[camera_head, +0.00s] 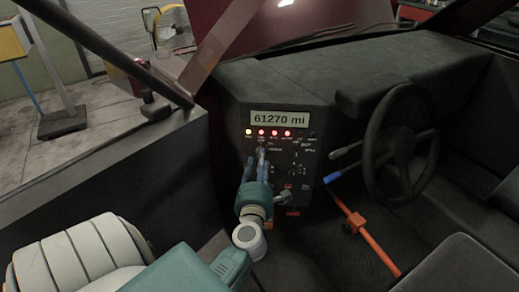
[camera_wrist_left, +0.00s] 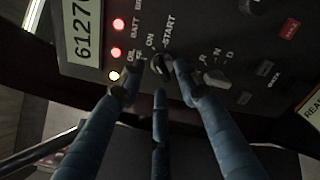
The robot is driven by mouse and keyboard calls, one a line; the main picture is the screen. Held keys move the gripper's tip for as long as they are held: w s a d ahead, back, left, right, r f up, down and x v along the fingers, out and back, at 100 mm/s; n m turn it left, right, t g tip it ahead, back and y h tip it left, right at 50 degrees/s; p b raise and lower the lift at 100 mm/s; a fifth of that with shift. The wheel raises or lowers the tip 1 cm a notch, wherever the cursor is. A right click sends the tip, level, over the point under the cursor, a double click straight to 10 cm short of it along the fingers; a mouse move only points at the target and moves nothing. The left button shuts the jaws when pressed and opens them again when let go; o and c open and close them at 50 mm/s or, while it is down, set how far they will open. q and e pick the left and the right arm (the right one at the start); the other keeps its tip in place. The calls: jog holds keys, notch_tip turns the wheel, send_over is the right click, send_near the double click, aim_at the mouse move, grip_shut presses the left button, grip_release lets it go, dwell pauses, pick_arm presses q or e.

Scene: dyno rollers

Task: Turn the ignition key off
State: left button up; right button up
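The ignition switch (camera_wrist_left: 160,65) is a small dark round part on the dashboard panel (camera_head: 317,165), beside white "ON" and "START" lettering in the left wrist view. I cannot make out the key or its angle there. My left gripper (camera_wrist_left: 154,80) has its blue-grey fingers pointed at the switch. The fingertips are spread, with a gap between them around the switch; contact cannot be told. In the head view the left gripper (camera_head: 262,156) is in front of the panel and hides the switch. My right gripper is not in view.
A grey selector knob (camera_wrist_left: 216,79) is close to the fingers. The steering wheel (camera_head: 397,145) and an orange bar (camera_head: 362,228) are to the right.

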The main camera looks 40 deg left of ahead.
pick_arm(q)
jog(key=shift+w+a, duration=0.35)
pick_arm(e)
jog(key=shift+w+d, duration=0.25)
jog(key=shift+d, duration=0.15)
pick_arm(q)
jog(key=shift+c, duration=0.2)
grip_shut()
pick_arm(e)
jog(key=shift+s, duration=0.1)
